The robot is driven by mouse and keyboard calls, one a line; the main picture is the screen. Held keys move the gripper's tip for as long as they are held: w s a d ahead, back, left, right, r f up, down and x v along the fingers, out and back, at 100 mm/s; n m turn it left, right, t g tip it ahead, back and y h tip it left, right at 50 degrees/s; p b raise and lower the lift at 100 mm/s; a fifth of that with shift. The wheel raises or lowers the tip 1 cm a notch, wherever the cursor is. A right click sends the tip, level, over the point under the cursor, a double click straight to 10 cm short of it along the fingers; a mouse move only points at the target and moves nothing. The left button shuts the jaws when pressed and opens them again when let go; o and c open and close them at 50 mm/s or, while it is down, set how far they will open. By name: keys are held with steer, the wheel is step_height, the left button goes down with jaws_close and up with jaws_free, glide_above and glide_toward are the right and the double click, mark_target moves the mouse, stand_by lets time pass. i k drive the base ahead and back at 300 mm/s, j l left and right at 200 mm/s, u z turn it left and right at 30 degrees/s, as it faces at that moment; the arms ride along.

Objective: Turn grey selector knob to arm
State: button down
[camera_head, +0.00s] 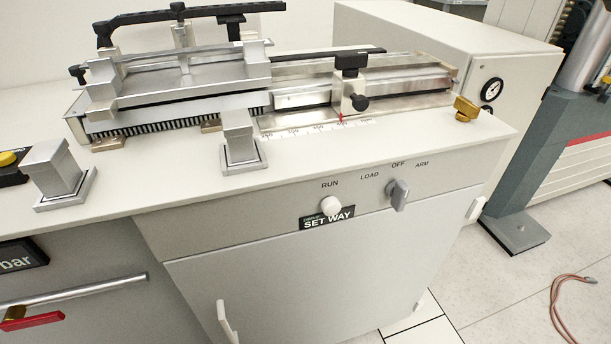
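The grey selector knob (399,195) sits on the sloped front panel (270,215) of the cabinet, right of centre in the head view. Its raised grip stands roughly upright below the OFF label (398,164). The LOAD label (369,175) is to its upper left and the ARM label (422,163) to its upper right. My gripper is not in this view, so its opening and its distance from the knob do not show.
A metal machine bed (180,80) stands on the worktop. A white handle (475,208) sticks out at right. Space before the panel looks clear.

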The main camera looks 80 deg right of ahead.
mark_target(398, 190)
steer(key=k+j+z, duration=0.1)
steer(key=z, duration=0.75)
steer(key=k+z, duration=0.15)
steer(key=z, duration=0.25)
steer(key=k+z, duration=0.1)
steer(key=z, duration=0.35)
steer(key=k+j, duration=0.05)
